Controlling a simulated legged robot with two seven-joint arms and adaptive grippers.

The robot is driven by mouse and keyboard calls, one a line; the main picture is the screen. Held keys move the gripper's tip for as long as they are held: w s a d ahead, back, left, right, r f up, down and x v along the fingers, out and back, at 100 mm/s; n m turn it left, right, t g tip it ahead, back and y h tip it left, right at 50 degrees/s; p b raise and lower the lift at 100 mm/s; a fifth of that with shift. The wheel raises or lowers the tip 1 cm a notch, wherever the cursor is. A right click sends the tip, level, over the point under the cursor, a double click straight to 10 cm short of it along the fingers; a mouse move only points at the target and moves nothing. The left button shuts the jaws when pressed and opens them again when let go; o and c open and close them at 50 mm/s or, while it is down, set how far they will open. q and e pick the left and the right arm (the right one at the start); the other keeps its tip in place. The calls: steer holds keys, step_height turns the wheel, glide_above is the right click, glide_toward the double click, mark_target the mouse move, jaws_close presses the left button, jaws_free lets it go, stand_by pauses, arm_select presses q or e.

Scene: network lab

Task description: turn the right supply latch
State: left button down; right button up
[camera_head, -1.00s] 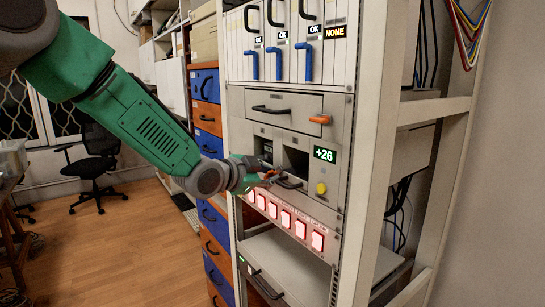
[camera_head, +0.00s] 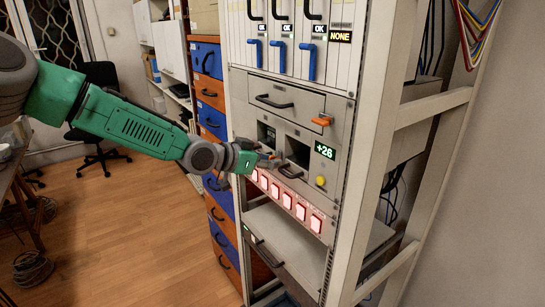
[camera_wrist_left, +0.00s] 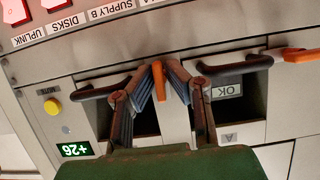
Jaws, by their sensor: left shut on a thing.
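The right supply bay is a dark opening with a black handle (camera_head: 290,172), left of the green +26 display (camera_head: 325,151). In the left wrist view, which is upside down, its handle (camera_wrist_left: 100,87) is left of my fingers. My left gripper (camera_head: 272,160) is at the front of the bays. In the wrist view my left gripper (camera_wrist_left: 161,85) is shut on the orange right supply latch (camera_wrist_left: 158,82), which stands upright in that picture. The left supply's orange latch (camera_wrist_left: 301,55) lies roughly level there. My right gripper is in neither view.
A yellow mute button (camera_head: 320,181) is right of the bays, with a row of red lit switches (camera_head: 287,200) below. An orange drawer latch (camera_head: 322,119) and black drawer handle (camera_head: 274,101) are above. The rack's post (camera_head: 365,180) stands at the right.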

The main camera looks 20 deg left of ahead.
arm_select(q)
steer(key=shift+s+a+f, duration=0.1)
steer(key=shift+s+f, duration=0.1)
steer(key=shift+f, duration=0.35)
steer(key=c, duration=1.6)
jaws_free()
steer(key=shift+w+a+r, duration=0.1)
steer(key=shift+w+r, duration=0.05)
steer(key=shift+w, duration=0.05)
steer(key=shift+s+a+r, duration=0.15)
steer(key=shift+a+r, duration=0.05)
steer(key=v, duration=0.7)
steer(key=shift+a, duration=0.25)
steer(key=shift+d, duration=0.1)
steer(key=shift+s, duration=0.1)
